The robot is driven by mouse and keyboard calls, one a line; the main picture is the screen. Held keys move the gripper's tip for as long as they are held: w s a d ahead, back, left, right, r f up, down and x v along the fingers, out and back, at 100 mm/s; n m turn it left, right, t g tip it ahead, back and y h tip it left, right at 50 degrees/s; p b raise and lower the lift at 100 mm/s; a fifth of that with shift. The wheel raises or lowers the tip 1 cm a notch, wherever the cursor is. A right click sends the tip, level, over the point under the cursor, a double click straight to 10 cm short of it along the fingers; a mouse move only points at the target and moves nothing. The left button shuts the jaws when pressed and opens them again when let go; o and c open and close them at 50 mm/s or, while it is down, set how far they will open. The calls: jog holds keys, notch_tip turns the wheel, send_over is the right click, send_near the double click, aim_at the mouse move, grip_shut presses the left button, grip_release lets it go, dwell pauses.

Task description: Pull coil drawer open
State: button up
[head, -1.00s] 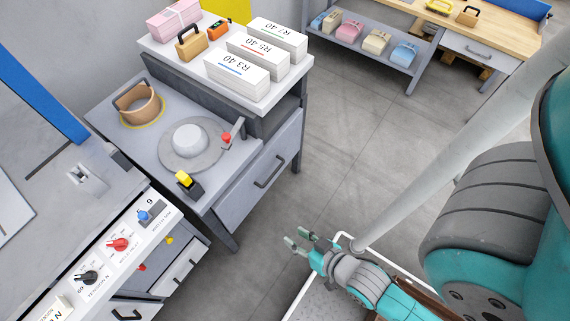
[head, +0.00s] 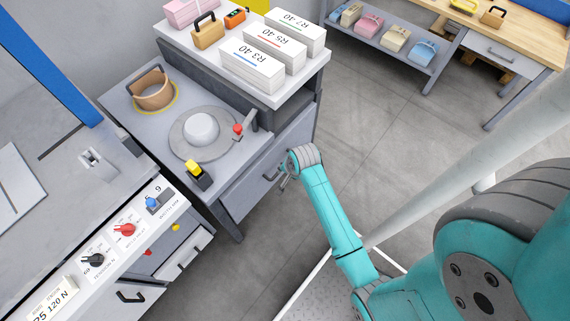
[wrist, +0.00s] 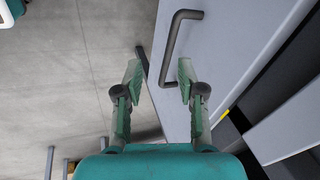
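The coil drawer (head: 248,191) is the grey front under the top of the grey bench with the round plate. It looks closed. Its dark bar handle (wrist: 174,38) shows in the wrist view just ahead of the fingertips. My gripper (head: 283,177) is close in front of the drawer face, beside the handle in the head view. In the wrist view my gripper (wrist: 160,76) has its two green fingers apart, with nothing held between them. The handle appears slightly beyond the tips; I cannot tell whether they touch. In the head view my wrist partly hides the handle.
On the bench are a tan coil (head: 155,96), a round plate with a white hub (head: 202,128), a red-knobbed lever (head: 238,130) and a yellow-topped switch (head: 194,169). A control panel (head: 124,232) is at lower left. Floor to the right is clear.

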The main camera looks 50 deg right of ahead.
jog(key=w+d+r+m+g, duration=0.2)
jog(key=w+d, duration=0.1)
jog(key=d, duration=0.2)
jog(key=shift+y, duration=0.4)
jog(key=f, duration=0.3)
jog(key=w+f, duration=0.1)
jog(key=f, duration=0.2)
jog(key=w+f, duration=0.1)
jog(key=f, duration=0.3)
jog(key=shift+w, duration=0.25)
grip_shut()
